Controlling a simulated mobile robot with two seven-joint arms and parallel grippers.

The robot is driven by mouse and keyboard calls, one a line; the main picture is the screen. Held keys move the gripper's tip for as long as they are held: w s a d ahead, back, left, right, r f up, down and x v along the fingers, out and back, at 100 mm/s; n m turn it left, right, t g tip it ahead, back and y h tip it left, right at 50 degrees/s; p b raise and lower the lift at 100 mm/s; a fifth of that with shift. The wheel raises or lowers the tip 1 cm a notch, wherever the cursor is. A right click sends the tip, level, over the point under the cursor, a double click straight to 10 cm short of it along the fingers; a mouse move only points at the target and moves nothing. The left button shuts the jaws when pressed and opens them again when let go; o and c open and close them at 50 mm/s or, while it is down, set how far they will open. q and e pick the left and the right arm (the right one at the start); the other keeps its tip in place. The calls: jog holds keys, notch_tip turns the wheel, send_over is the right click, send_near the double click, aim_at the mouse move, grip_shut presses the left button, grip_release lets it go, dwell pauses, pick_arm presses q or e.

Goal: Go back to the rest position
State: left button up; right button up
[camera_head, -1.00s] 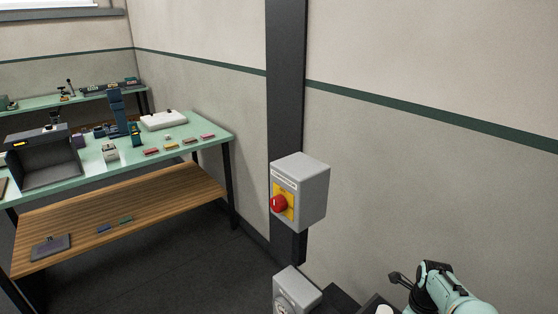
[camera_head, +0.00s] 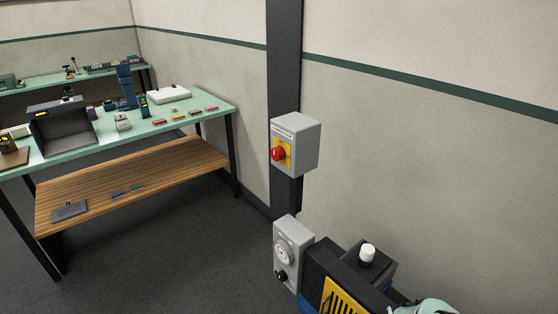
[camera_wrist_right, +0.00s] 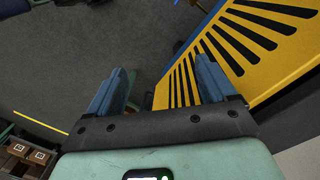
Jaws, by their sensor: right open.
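My right gripper (camera_wrist_right: 157,85) shows in the right wrist view, with its two blue fingers spread apart and no object gripped. A yellow slotted panel (camera_wrist_right: 225,50) lies beyond the right finger, and dark floor lies beyond the left one. In the head view only a pale teal piece of my arm shows at the bottom edge, right of centre; its gripper is out of that picture. My left gripper is in neither view.
A grey box with a red button (camera_head: 295,145) is on the dark post. Below it stand a grey dial box (camera_head: 291,252) and a dark machine with a yellow slotted panel (camera_head: 342,298). A green-topped bench (camera_head: 85,148) with several tools stands left. Floor (camera_head: 180,250) between is clear.

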jog(key=s+a+f+n+y, duration=0.1)
jog(key=s+a+f+n, duration=0.3)
jog(key=s, duration=0.4)
jog(key=s+a+f+n+y, duration=0.1)
jog(key=s+a+f+n, duration=0.3)
jog(key=s+a+n, duration=0.2)
jog(key=s+a+f+n+y, duration=0.1)
jog(key=s+a+f+n, duration=0.3)
jog(key=s, duration=0.5)
jog(key=shift+s+a+n, duration=0.35)
jog(key=shift+a+n, duration=0.35)
jog(key=shift+a, duration=0.45)
jog(key=shift+f, duration=0.1)
